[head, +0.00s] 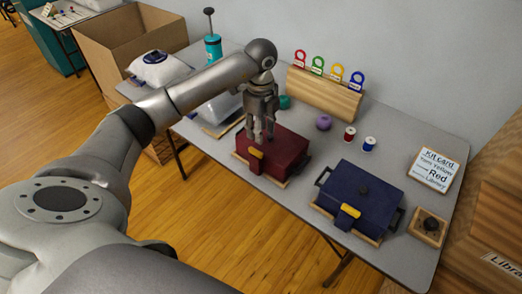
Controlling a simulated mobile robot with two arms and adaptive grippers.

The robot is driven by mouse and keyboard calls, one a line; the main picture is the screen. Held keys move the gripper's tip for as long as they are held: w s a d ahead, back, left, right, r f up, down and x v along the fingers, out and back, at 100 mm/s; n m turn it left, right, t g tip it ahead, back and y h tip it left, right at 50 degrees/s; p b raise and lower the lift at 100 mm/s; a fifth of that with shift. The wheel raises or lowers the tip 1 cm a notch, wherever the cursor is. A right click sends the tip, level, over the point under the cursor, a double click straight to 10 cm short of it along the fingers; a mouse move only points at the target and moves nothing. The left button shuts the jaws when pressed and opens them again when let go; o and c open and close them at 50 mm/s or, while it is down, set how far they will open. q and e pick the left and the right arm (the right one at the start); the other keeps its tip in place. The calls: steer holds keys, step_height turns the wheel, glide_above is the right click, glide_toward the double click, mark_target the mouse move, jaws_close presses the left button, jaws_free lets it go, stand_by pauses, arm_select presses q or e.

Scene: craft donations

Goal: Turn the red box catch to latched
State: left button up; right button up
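The red box (284,155) is a dark red case with side handles on a wooden base at the front of the table. Its yellow catch (256,153) is on the front left part of its lid edge. The catch is too small to tell its exact setting. My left gripper (261,140) points down over the left part of the red box, close behind the catch. Its fingers look apart, with nothing seen between them. I cannot tell whether the fingertips touch the lid. My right gripper is out of view.
A blue box (370,195) with its own yellow catch (347,216) stands to the right. A cardboard box (110,50) stands left.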

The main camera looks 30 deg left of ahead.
mark_target(261, 154)
arm_select(q)
step_height(261, 154, down, 10)
steer(key=shift+d+r+p, duration=0.1)
steer(key=shift+p, duration=0.75)
jaws_close()
